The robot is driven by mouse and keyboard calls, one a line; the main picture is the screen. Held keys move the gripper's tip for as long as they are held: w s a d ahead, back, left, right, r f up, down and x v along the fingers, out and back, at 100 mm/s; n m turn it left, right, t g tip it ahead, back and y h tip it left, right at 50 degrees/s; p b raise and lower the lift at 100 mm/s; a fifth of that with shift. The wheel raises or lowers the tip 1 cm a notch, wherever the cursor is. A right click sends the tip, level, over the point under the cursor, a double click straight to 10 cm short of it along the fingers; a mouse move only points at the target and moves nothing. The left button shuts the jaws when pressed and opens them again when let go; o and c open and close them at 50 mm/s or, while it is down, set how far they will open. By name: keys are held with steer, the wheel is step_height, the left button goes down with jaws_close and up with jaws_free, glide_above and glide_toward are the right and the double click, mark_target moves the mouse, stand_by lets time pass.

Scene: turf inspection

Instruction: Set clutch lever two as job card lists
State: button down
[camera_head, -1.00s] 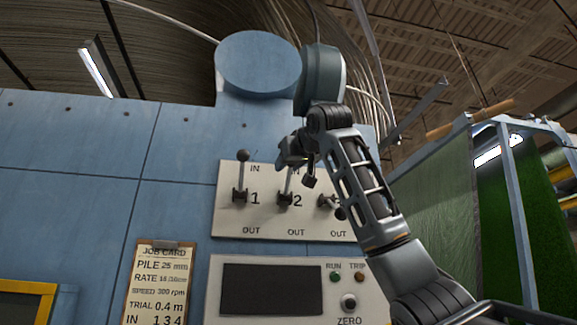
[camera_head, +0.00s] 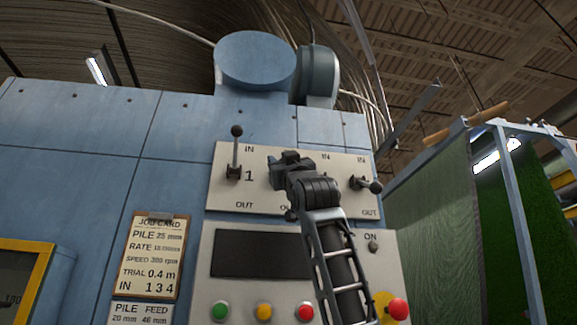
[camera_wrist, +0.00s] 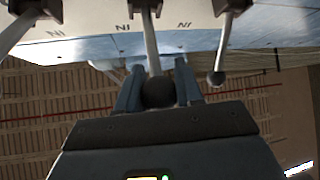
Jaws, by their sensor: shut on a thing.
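Clutch lever two's grey shaft (camera_wrist: 151,45) and dark ball knob (camera_wrist: 158,92) show in the wrist view, the knob between my fingers. My gripper (camera_head: 287,163) covers lever two in the head view and is shut on its knob. In the wrist view, the shaft runs from its pivot past the IN labels toward my fingers; its exact angle is hard to judge. The job card (camera_head: 153,257) on a clipboard reads PILE 25 mm, TRIAL 0.4 m and IN 1 3 4. The lever panel (camera_head: 224,196) is marked IN above and OUT below.
Lever one (camera_head: 235,152) stands upright toward IN, left of my gripper. The far-right lever (camera_head: 366,184) sticks outward. Below are a dark display (camera_head: 255,253), a green button (camera_head: 220,310), an amber button (camera_head: 264,311) and a red mushroom button (camera_head: 398,309).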

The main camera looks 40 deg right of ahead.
steer(key=shift+w+d+f, duration=0.15)
steer(key=shift+w+f, duration=0.15)
steer(key=shift+f, duration=0.55)
steer(key=shift+w+d+f, duration=0.1)
steer(key=shift+w+f, duration=0.15)
steer(key=shift+f, duration=0.6)
steer(key=shift+w, duration=0.1)
steer(key=c, duration=0.9)
jaws_free()
steer(key=shift+c, duration=0.2)
steer(key=shift+o, duration=0.9)
